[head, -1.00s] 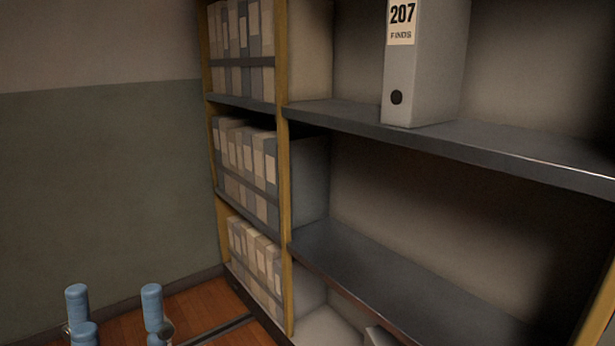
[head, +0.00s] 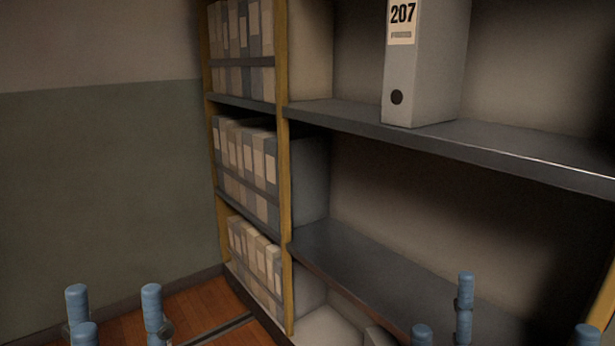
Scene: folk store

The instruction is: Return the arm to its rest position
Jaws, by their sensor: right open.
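My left gripper (head: 116,312) shows at the bottom left as blue fingertips pointing up. My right gripper (head: 512,325) shows at the bottom right, in front of the lower shelf. Its blue fingertips are spread wide, open, with nothing between them. The rest of both grippers and the arms lie below the picture edge. A grey binder (head: 425,80) labelled 207 stands upright on the upper shelf (head: 350,122), well above and apart from both grippers.
A lower shelf (head: 350,265) is bare where it shows. Rows of binders (head: 245,165) fill the left shelf bay. A yellow post (head: 284,200) divides the bays. A green and beige wall (head: 100,180) is at the left, above open wooden floor (head: 205,310).

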